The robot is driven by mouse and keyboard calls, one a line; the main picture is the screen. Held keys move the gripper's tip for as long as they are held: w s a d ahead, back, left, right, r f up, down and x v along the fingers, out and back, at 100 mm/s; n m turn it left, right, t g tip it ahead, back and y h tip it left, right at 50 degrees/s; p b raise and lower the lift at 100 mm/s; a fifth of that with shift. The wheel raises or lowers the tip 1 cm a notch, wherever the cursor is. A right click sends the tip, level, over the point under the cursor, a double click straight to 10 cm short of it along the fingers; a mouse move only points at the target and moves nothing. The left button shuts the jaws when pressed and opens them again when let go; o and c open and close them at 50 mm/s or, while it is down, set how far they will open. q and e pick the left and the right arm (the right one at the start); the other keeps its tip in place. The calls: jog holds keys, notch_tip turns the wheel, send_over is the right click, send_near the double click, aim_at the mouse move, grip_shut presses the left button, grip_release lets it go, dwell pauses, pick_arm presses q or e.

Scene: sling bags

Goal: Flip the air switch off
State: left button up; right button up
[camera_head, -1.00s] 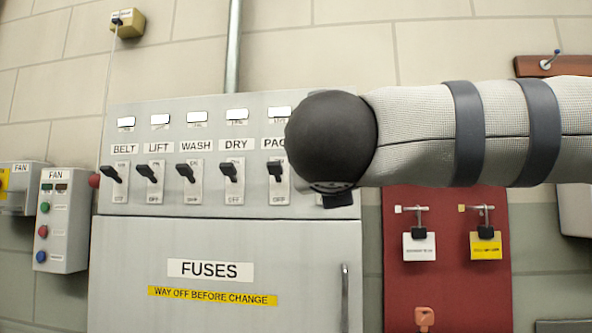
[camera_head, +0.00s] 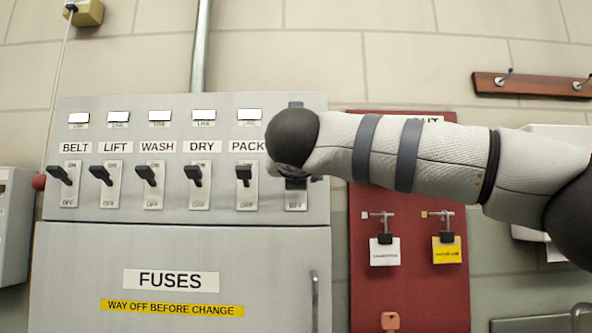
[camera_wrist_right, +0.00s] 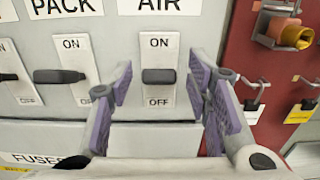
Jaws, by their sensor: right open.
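The air switch (camera_wrist_right: 158,76) is a dark lever on a white plate under the AIR label in the right wrist view, with ON above and OFF below. The lever juts out near the middle of its plate; its exact tilt is hard to tell. My right gripper (camera_wrist_right: 160,80) is open, its purple-padded fingers on either side of the lever with gaps, not visibly touching it. In the head view the lower part of the air switch plate (camera_head: 296,201) shows below my right arm, which hides the label and most of the gripper. My left gripper is out of view.
The PACK switch (camera_wrist_right: 62,76) is just left of the air switch, with the DRY (camera_head: 196,177) and several other switches further left. A red board (camera_head: 408,290) with hanging padlocks and tags is at right. The fuse door (camera_head: 180,265) is below.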

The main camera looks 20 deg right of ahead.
grip_shut()
